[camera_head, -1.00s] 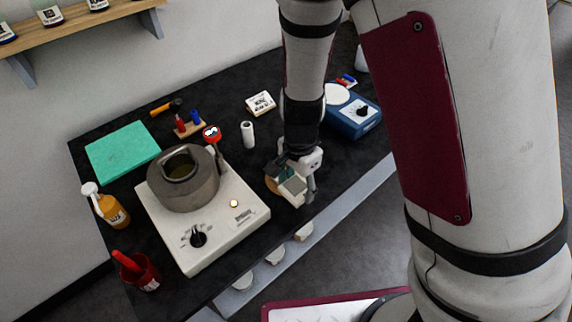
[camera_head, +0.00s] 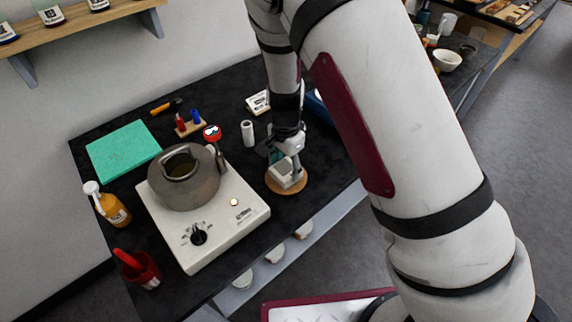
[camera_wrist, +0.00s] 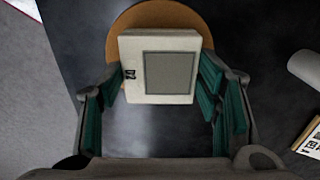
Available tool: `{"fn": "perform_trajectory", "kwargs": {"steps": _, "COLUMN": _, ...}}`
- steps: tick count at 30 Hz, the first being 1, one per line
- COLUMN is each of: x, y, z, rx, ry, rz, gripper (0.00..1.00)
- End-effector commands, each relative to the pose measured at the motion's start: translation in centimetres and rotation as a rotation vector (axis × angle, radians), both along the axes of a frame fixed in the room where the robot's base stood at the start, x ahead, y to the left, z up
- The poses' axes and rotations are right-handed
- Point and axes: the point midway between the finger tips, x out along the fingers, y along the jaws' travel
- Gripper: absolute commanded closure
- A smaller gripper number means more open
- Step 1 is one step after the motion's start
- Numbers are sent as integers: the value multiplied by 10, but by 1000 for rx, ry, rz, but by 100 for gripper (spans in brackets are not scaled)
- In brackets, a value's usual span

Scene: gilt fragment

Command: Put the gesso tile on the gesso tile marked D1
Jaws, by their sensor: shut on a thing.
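My gripper (camera_head: 284,168) points down near the front right of the bench, its teal-padded fingers shut on a cream gesso tile. I cannot tell whether the tile touches the disc. Another white tile with dark marking (camera_head: 257,102) lies farther back; I cannot read D1 on it.
A white hotplate unit (camera_head: 238,238) with a grey pot (camera_head: 183,192) stands left of my gripper. A white cylinder (camera_head: 248,133) stands behind it. A blue device (camera_head: 318,106) is partly hidden by my arm. The bench's front edge is close.

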Motion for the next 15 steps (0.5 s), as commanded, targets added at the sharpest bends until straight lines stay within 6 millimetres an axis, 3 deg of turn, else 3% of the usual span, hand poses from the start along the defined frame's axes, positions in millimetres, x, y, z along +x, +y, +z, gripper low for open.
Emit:
{"fn": "perform_trajectory", "kwargs": {"steps": 6, "x": 0, "y": 0, "z": -3, "rx": -1, "ry": 1, "rz": 0, "gripper": 74}}
{"fn": "perform_trajectory", "kwargs": {"steps": 7, "x": 0, "y": 0, "z": -3, "rx": -1, "ry": 1, "rz": 0, "gripper": 40}}
{"fn": "perform_trajectory", "kwargs": {"steps": 9, "x": 0, "y": 0, "z": -3, "rx": -1, "ry": 1, "rz": 0, "gripper": 24}}
{"fn": "perform_trajectory", "kwargs": {"steps": 15, "x": 0, "y": 0, "z": -3, "rx": -1, "ry": 1, "rz": 0, "gripper": 22}}
